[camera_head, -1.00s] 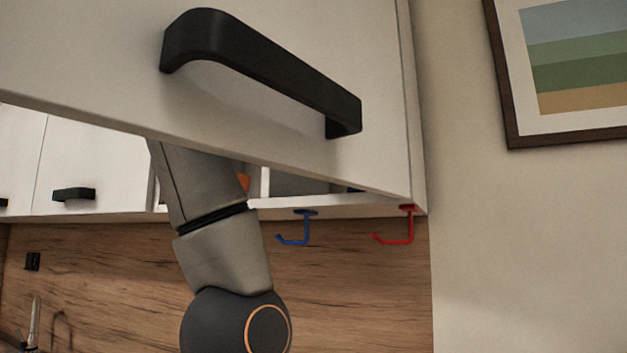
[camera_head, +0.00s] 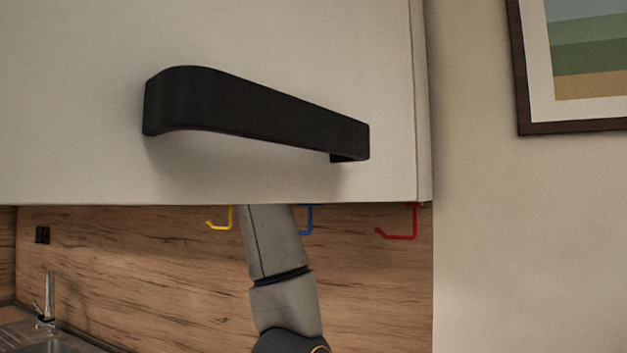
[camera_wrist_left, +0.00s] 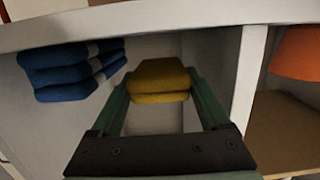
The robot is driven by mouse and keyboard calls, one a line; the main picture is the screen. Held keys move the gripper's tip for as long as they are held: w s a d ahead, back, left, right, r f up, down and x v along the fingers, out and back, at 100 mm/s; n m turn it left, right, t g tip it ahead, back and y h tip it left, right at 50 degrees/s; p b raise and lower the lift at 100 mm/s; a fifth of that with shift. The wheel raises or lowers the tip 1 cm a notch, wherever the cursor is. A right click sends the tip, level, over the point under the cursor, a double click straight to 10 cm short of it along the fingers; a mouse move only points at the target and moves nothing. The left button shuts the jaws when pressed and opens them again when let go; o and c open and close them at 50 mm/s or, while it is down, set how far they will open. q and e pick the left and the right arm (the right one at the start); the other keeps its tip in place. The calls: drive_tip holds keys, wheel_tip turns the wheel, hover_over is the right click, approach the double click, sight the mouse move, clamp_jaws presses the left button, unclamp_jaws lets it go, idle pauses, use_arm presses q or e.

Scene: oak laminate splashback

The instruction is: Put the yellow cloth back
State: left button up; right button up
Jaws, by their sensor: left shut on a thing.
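The yellow cloth (camera_wrist_left: 160,76) is folded, and in the left wrist view it sits between the green fingers of my left gripper (camera_wrist_left: 160,92). The gripper is shut on it. Cloth and fingers are in a white cabinet compartment, beside a stack of folded blue cloths (camera_wrist_left: 68,68) on the left, with a gap between. In the head view a cabinet door (camera_head: 290,40) hides the gripper and the cloth; only part of my arm shows below the door. My right gripper is not in view.
A white divider (camera_wrist_left: 248,80) separates the compartment from one with an orange object (camera_wrist_left: 300,52). The door's black handle (camera_head: 255,115) is close to the head camera. Yellow (camera_head: 220,224), blue (camera_head: 307,222) and red (camera_head: 402,233) hooks show below the door.

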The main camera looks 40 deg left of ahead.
use_arm(q)
wheel_tip(320, 180, down, 3)
drive_tip(key=shift+f, duration=0.1)
drive_tip(key=shift+w+f, duration=0.1)
drive_tip(key=shift+w, duration=0.05)
drive_tip(key=shift+f, duration=0.1)
drive_tip(key=shift+f, duration=0.1)
drive_tip(key=o, duration=1.2)
